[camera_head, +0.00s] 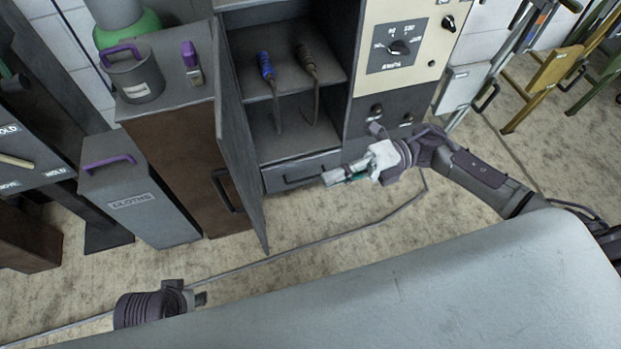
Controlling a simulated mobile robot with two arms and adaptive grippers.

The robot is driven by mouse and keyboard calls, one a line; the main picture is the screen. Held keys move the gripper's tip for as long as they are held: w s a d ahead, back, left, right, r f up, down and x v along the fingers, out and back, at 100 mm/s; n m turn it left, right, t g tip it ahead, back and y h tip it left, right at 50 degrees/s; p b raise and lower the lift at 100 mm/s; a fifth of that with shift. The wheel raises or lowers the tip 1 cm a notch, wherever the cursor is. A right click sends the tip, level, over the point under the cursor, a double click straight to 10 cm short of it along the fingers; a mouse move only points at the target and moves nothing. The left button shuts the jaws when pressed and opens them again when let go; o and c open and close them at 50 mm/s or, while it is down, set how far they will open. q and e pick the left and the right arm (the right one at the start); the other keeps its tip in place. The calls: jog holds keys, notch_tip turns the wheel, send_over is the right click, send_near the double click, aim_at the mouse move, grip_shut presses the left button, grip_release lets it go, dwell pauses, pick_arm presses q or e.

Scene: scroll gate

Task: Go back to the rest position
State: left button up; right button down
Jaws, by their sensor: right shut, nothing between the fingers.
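My right arm comes in from the right. My right gripper (333,178) is in front of the cabinet's closed drawer (300,172), below the open shelves. Its fingers are shut with nothing between them. It points left, and I cannot tell if it touches the drawer front. Of my left arm only a dark ribbed part shows at the bottom left, above the edge of my own pale body. My left gripper does not show.
The cabinet door (238,140) stands open. A blue-handled tool (265,68) and a dark-handled tool (306,60) hang inside. A grey cloths bin (140,200) stands left. A cable (310,243) crosses the floor. Open floor lies between cabinet and me.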

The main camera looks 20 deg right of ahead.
jog(key=shift+d, duration=0.5)
